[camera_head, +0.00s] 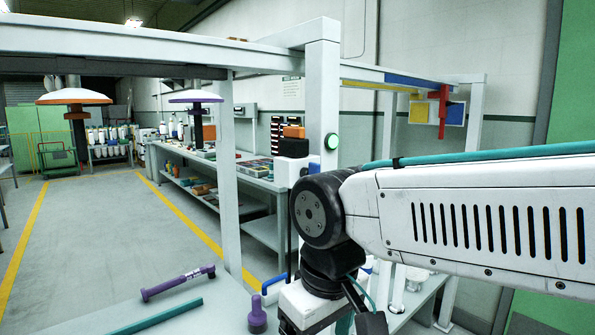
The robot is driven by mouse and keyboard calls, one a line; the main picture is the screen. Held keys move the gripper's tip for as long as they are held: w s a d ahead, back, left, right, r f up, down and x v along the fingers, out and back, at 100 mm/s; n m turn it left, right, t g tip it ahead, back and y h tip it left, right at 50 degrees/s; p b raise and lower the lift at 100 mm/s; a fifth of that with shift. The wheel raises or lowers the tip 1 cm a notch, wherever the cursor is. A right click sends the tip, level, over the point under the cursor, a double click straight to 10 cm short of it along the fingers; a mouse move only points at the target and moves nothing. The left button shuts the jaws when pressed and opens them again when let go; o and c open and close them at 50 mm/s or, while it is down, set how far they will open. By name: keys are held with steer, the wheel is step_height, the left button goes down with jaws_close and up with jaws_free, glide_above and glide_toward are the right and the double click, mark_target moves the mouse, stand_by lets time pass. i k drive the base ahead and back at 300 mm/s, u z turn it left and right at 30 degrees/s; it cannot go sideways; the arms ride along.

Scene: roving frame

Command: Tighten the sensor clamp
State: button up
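I cannot single out the sensor clamp with certainty. A red upright bracket (440,108) hangs at the right end of the far frame beam, in front of a panel with yellow and blue patches (453,113). A purple-ended tool (178,282) lies on the bench at the lower left. A purple knobbed piece (257,315) stands to its right. My arm reaches in from the right and bends down at its dark joint. Its lower end runs to the bottom edge, near the bench. My gripper's fingertips do not show, so its opening and any hold are hidden.
A pale frame post (322,95) rises just behind my arm, with a lit green button (332,141). A teal rod (155,318) lies on the near bench. A long cluttered workbench (228,173) stands behind. The floor at left is open, with yellow lines.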

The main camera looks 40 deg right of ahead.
mark_target(314, 167)
steer(key=k, duration=0.5)
steer(key=z, duration=1.5)
steer(key=i, duration=1.05)
steer(key=u, duration=1.4)
